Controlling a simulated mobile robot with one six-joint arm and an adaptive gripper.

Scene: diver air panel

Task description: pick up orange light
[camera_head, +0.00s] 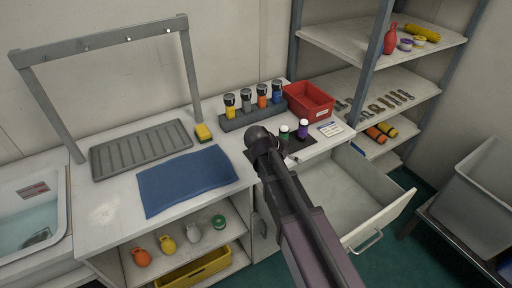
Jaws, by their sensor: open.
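The orange light (262,96) has a dark top and stands upright in a grey rack (236,123) at the back of the counter. It is third from the left, between a grey light (246,101) and a blue light (277,92). A yellow light (230,107) is at the left end. My arm reaches in from the bottom, and my gripper (259,142) is at its dark far end, in front of the rack and apart from the orange light in the picture. It is open; its fingers are hard to make out from here.
A green-banded light (284,132) and a purple light (303,129) stand on a dark base right of my gripper. A red bin (309,101) is behind them. An open drawer (345,190) sticks out at the right. A blue mat (187,181) lies at the left.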

